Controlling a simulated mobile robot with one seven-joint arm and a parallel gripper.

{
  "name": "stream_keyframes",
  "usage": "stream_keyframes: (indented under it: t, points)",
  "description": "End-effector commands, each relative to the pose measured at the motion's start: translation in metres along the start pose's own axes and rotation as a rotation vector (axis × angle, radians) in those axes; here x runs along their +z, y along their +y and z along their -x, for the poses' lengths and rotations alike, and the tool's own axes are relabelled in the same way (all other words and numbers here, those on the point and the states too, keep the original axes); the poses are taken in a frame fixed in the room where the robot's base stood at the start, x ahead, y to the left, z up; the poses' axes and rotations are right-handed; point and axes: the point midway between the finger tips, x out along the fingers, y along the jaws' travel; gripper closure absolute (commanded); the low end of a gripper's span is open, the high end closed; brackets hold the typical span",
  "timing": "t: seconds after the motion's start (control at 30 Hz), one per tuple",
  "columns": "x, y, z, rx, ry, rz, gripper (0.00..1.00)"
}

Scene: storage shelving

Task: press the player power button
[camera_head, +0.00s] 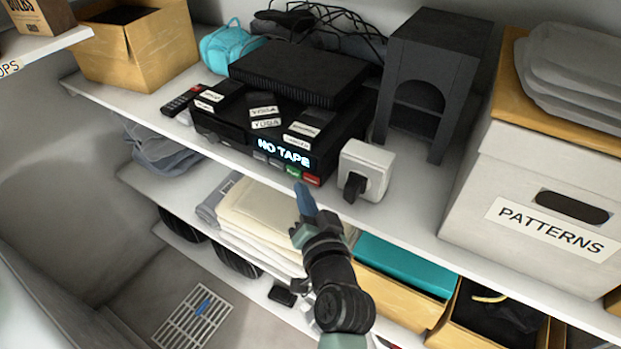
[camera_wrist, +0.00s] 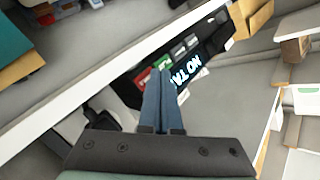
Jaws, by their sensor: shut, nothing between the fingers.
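The black player (camera_head: 235,128) sits on the upper shelf, its front display reading NO TAPE. Along its lower front edge are a red button (camera_head: 312,180), a green button (camera_head: 292,170) and grey buttons (camera_head: 268,160). Their lettering is too small to read. My gripper (camera_head: 301,186) is shut and empty, its blue fingertips just in front of the player's right end, near the red and green buttons. In the wrist view the fingers (camera_wrist: 160,75) point at the front, between the red button (camera_wrist: 143,78) and the display. I cannot tell whether they touch it.
A white plug-in box (camera_head: 372,160) stands close right of the player. A dark box (camera_head: 308,72) rests on top, with labelled tapes. A remote (camera_head: 181,101) lies left. A black arched stand (camera_head: 437,70) and a PATTERNS box (camera_head: 478,165) are right. The shelf edge runs below the player.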

Motion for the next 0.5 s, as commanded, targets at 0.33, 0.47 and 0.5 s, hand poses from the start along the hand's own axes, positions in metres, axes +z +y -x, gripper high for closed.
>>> stream_keyframes:
  t: [0.33,0.47,0.5]
  points:
    - [-0.0032,0.0045,-0.0054,0.000,0.002,0.000,1.00]
    - [-0.0043,0.0047,-0.0061,0.000,0.000,0.000,1.00]
    - [-0.0043,0.0045,-0.0060,0.000,0.000,0.000,1.00]
